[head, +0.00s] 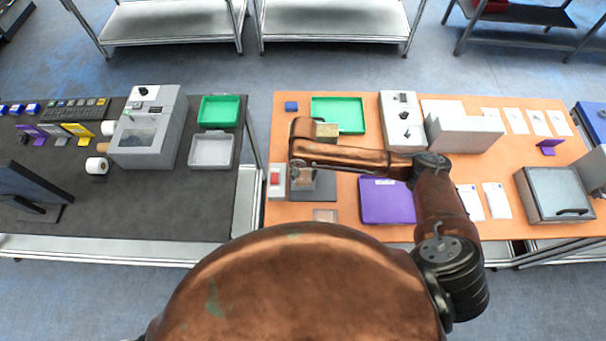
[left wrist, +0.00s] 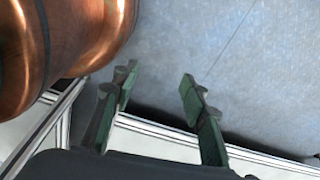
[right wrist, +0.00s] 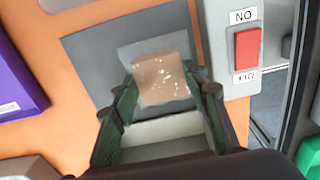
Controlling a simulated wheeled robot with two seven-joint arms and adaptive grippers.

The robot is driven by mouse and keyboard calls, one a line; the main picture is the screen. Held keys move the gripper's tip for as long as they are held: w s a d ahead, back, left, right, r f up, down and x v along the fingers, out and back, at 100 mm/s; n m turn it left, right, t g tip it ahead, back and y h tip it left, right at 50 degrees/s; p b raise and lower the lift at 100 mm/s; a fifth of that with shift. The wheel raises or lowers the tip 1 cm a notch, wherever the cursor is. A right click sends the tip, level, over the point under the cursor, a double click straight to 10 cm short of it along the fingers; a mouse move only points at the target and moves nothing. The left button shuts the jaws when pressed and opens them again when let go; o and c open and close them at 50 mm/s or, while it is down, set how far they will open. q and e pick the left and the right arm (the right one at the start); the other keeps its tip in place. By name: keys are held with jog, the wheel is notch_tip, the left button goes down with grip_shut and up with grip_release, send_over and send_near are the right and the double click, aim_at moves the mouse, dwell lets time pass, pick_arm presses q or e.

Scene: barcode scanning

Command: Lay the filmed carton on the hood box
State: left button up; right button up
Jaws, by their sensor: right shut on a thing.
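The filmed carton (right wrist: 160,80) is a small tan block in clear, glossy film. My right gripper (right wrist: 161,88) is shut on it, one finger at each side. Below it is a flat grey pad (right wrist: 88,62), whose contact with the carton I cannot judge. In the head view the arm partly hides this spot. A grey box with a handled lid (head: 553,192) stands at the far right, and a white box-shaped unit (head: 465,132) at the back; I cannot tell which is the hood box. My left gripper (left wrist: 155,85) is open and empty, above floor and table edge.
A panel with a red switch (right wrist: 247,48) stands beside the pad. A purple box (head: 385,203) lies right of the pad. A green tray (head: 350,108) and a white control unit (head: 400,125) stand behind.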

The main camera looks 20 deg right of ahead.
aim_at(303, 176)
jog(key=shift+f, duration=0.5)
jog(key=o, duration=1.3)
jog(key=shift+f, duration=0.15)
notch_tip(303, 176, up, 12)
jog(key=shift+r+b, duration=0.2)
jog(key=shift+b, duration=0.15)
